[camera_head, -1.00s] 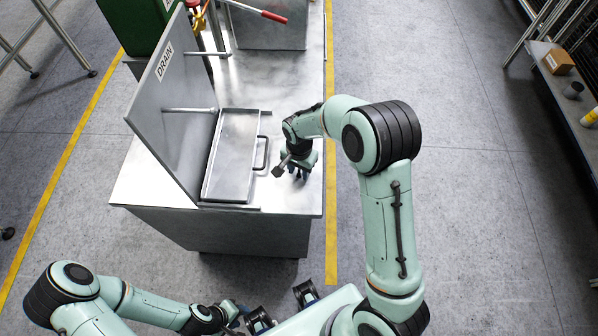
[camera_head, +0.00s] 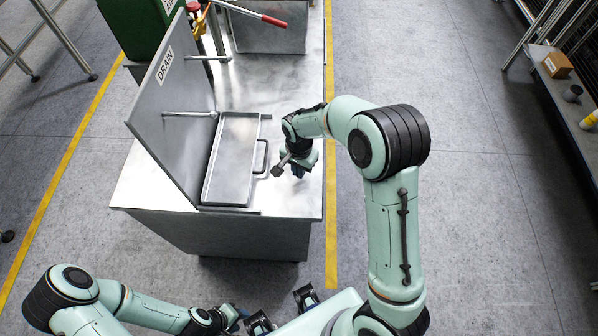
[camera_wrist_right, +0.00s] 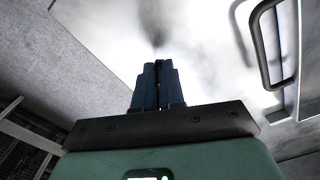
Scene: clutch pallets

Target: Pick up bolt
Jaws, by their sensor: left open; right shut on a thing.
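My right gripper (camera_head: 300,170) is low over the front right of the metal table, to the right of the drain tray's handle. In the right wrist view its blue fingers (camera_wrist_right: 158,68) are together, with a thin dark strip between their tips. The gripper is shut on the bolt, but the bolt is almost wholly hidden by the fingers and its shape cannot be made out. My left gripper (camera_head: 236,316) is at the bottom of the head view, in front of the table, away from the bolt. It is open; its fingers are hardly visible.
The metal table (camera_head: 150,185) carries a shallow tray (camera_head: 232,160) with a handle (camera_head: 262,156) and an upright panel marked DRAIN (camera_head: 170,105). A red-handled lever (camera_head: 272,19) is at the back. A shelf (camera_head: 555,90) stands far right. The floor between is clear.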

